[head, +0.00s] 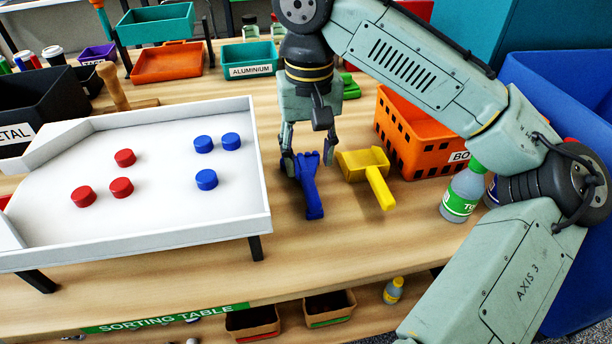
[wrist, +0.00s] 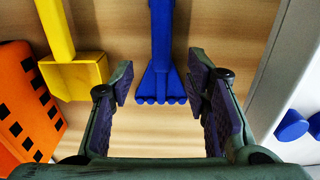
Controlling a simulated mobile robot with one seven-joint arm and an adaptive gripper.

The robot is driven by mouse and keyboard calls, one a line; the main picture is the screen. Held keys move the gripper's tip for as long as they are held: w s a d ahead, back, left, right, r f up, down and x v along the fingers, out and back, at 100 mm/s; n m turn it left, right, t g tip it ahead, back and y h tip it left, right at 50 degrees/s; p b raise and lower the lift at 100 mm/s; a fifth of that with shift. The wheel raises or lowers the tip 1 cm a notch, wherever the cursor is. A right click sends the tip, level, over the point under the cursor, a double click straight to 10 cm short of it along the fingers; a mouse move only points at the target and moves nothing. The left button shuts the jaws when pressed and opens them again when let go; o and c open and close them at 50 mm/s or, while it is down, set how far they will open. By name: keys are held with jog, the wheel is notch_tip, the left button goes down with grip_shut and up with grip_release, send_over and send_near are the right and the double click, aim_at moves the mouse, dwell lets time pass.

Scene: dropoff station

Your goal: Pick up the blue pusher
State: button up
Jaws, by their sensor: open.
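The blue pusher (head: 311,190) lies on the wooden sorting table, between the white tray and a yellow mallet-like tool. Its handle points toward the table's front edge and its wide toothed end lies under my gripper (head: 306,165). In the wrist view the blue pusher (wrist: 161,55) has its toothed end near the gap between the two fingers of my gripper (wrist: 160,88). The fingers are open, one on either side, with nothing held between them. I cannot tell from these views how high the fingertips are above the table.
The yellow tool (head: 366,172) lies close to the right of the pusher, with an orange crate (head: 404,137) behind it. The white tray (head: 258,190) with red and blue discs stands to the left. A green-labelled bottle (head: 461,193) stands right. The table front is clear.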

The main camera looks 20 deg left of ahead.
aim_at(306, 174)
jog(key=shift+w+a+f+p, duration=0.1)
jog(key=shift+f+p, duration=0.1)
jog(key=shift+f, duration=0.85)
jog(key=shift+w+a+f+p, duration=0.1)
jog(key=shift+a+f+p, duration=0.1)
jog(key=shift+f, duration=0.8)
jog(key=shift+w+a+f+p, duration=0.1)
jog(key=shift+f+p, duration=0.1)
jog(key=shift+f, duration=0.85)
jog(key=shift+c, duration=0.3)
grip_shut()
